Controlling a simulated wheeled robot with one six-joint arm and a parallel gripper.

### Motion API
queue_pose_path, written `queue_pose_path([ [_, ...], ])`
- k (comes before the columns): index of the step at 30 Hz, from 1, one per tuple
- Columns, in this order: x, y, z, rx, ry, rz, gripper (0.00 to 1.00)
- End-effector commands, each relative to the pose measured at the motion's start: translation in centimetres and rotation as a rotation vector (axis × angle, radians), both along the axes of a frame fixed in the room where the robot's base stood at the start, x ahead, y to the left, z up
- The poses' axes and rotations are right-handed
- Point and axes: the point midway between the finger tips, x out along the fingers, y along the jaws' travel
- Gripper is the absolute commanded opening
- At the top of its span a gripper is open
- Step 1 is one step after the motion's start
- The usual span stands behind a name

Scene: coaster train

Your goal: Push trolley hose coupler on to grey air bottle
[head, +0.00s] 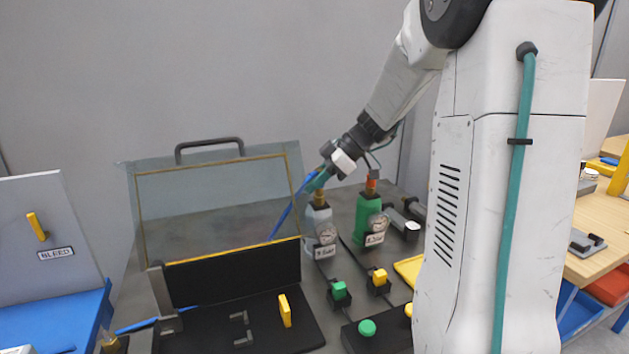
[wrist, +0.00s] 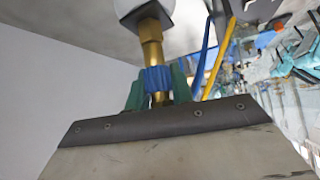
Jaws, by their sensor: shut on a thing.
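The grey air bottle (head: 321,232) stands upright on the dark bench, with a gauge and label on its front and a brass neck on top. My gripper (head: 317,181) is directly above that neck. In the wrist view, my gripper's green fingers (wrist: 160,84) are shut on the blue ribbed coupler (wrist: 157,77). The coupler is in line with the brass neck (wrist: 151,42) and appears to meet its end. Whether it is seated cannot be told. The blue hose (head: 282,219) runs from my gripper down and left behind the clear lid.
A green bottle (head: 370,217) with a red-orange top stands close to the right. A case with a clear raised lid (head: 215,205) stands to the left. Green and yellow valve knobs (head: 340,290) are in front of the bottles. A yellow hose (wrist: 219,60) shows in the wrist view.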

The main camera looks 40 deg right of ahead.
Motion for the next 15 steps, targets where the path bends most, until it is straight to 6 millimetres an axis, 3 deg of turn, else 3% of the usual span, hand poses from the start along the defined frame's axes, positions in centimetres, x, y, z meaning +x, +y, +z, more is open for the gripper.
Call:
queue_pose_path([
  [2, -0.04, 0.01, -0.1, 0.0, 0.002, 0.001, 0.0],
  [3, -0.04, 0.01, -0.1, 0.0, 0.002, 0.001, 0.34],
  [5, -0.04, 0.01, -0.08, 0.0, 0.002, 0.0, 0.48],
  [15, -0.18, -0.26, 0.23, 0.0, 0.001, -0.001, 0.48],
])
